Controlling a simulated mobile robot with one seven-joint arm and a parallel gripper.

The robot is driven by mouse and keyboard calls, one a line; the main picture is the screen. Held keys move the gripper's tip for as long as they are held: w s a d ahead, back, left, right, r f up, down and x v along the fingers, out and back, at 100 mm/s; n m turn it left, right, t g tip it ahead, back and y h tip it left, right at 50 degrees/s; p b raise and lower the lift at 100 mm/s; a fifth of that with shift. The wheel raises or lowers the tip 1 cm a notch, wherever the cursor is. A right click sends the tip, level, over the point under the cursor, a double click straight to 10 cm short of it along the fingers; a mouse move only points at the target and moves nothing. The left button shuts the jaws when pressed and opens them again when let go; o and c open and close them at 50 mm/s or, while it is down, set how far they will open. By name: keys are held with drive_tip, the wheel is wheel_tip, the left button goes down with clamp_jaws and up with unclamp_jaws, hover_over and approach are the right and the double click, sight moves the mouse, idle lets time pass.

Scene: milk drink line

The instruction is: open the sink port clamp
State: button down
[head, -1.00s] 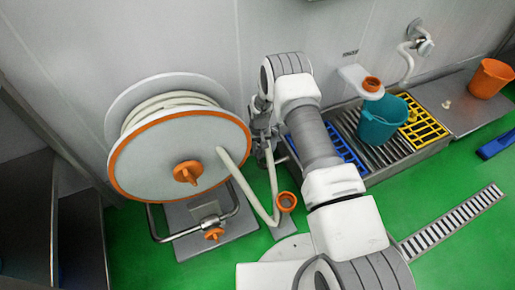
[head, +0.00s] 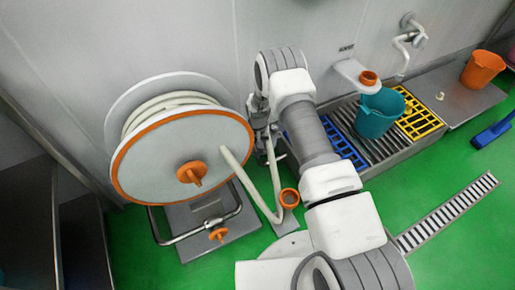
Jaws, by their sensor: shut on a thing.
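My gripper (head: 260,116) is at the end of my arm, low in front of the wall, just right of the hose reel. It is small and partly hidden by my wrist. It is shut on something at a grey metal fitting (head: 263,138). I cannot make out what is between the fingers. No sink port clamp can be clearly told apart there. The fitting stands at the left end of the grated sink (head: 378,140).
A large hose reel (head: 150,160) with an orange rim stands left. A teal bucket (head: 378,115) sits on the grating below a white bracket (head: 350,72). An orange bucket (head: 482,69) stands right.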

drive_tip(key=shift+w+r, duration=0.1)
drive_tip(key=shift+w, duration=0.05)
drive_tip(key=c, duration=0.6)
unclamp_jaws()
wheel_tip(320, 180, up, 17)
drive_tip(key=p, duration=0.5)
drive_tip(key=shift+r, duration=0.15)
